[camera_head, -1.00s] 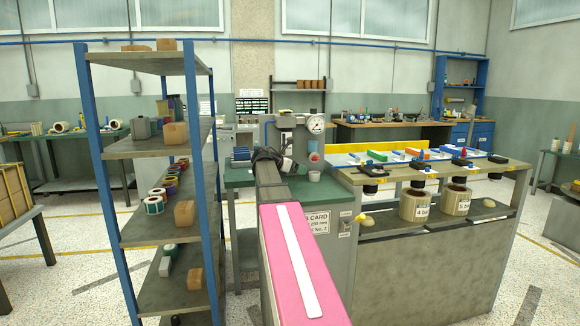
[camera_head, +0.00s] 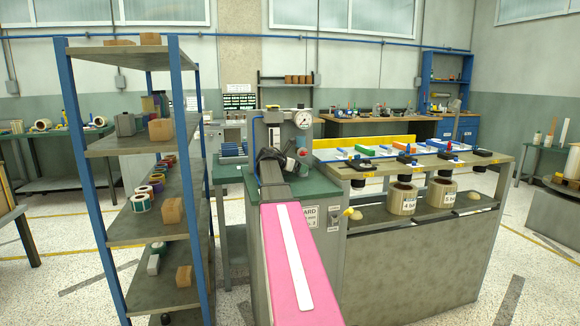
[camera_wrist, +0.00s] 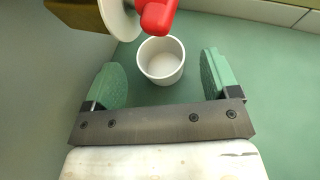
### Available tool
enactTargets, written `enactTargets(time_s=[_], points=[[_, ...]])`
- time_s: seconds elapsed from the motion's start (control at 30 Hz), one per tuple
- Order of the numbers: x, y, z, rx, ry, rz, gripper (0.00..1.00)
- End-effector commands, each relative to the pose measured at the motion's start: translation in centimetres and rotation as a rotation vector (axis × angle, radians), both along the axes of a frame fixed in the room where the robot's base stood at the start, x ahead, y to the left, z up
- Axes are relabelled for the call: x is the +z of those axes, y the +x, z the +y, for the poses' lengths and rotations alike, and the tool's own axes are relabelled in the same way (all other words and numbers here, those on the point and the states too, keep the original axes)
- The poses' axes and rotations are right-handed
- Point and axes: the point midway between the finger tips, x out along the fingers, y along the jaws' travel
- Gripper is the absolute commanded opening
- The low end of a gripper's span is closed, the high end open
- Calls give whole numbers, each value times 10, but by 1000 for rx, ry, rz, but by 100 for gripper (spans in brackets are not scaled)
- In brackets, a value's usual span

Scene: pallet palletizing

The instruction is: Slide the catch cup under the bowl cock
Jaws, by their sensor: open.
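A white catch cup (camera_wrist: 161,68) stands upright on the green bench top in the wrist view. My gripper (camera_wrist: 161,80) is open, with one green finger pad on each side of the cup and visible gaps between. The cup lies around the fingertip end of the gap. A red knob-like part (camera_wrist: 158,16), apparently the bowl cock, shows at the top edge beside a pale round part, overlapping the cup's far side in the picture. In the head view, the unit with the gauge (camera_head: 303,120) stands just beyond my gripper; the cup is not visible there.
The green bench (camera_head: 231,172) carries the gauge unit. A blue-posted shelf (camera_head: 125,142) stands close on the left. A grey counter (camera_head: 410,260) with several black fixtures and labelled rolls stands on the right.

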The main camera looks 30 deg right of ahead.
Motion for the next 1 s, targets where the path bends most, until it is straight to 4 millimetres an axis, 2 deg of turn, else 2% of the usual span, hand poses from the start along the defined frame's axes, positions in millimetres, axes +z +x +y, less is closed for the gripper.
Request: enactTargets(time_s=[0.2,0.6,0.67,0.7,0.77,0.8,1.0], points=[[-8,3,-20,0,0,0,82],[-10,3,-23,0,0,0,82],[-10,3,-23,0,0,0,65],[-10,3,-23,0,0,0,52],[-10,3,-23,0,0,0,33],[-10,3,-23,0,0,0,29],[-10,5,-23,0,0,0,29]])
